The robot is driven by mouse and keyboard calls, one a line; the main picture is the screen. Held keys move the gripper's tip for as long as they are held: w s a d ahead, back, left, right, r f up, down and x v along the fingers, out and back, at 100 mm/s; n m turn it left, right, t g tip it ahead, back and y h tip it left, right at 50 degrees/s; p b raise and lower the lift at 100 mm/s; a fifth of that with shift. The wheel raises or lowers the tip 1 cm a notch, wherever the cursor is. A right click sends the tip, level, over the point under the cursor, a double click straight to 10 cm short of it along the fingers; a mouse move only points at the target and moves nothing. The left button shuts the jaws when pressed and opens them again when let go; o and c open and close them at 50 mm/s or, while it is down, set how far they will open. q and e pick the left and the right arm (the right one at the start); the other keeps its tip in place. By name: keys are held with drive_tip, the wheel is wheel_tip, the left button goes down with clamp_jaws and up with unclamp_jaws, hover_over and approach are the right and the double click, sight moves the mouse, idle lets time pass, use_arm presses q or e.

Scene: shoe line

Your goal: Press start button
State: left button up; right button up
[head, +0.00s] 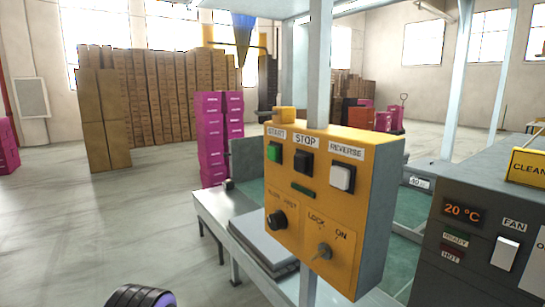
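The start button (274,152) is a green square button under the "START" label. It sits at the upper left of the front of a yellow control box (345,225). To its right are a black button (303,163) under "STOP" and a white button (343,177) under "REVERSE". Nothing covers the green button.
The control box also carries a black knob (277,220) and a key switch (323,251). It is fixed at a grey post (318,60). A dark grey machine panel (470,240) stands at the right. Open floor (110,220) lies at the left.

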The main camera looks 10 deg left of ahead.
idle(0.3)
use_arm(q)
clamp_jaws()
idle(1.6)
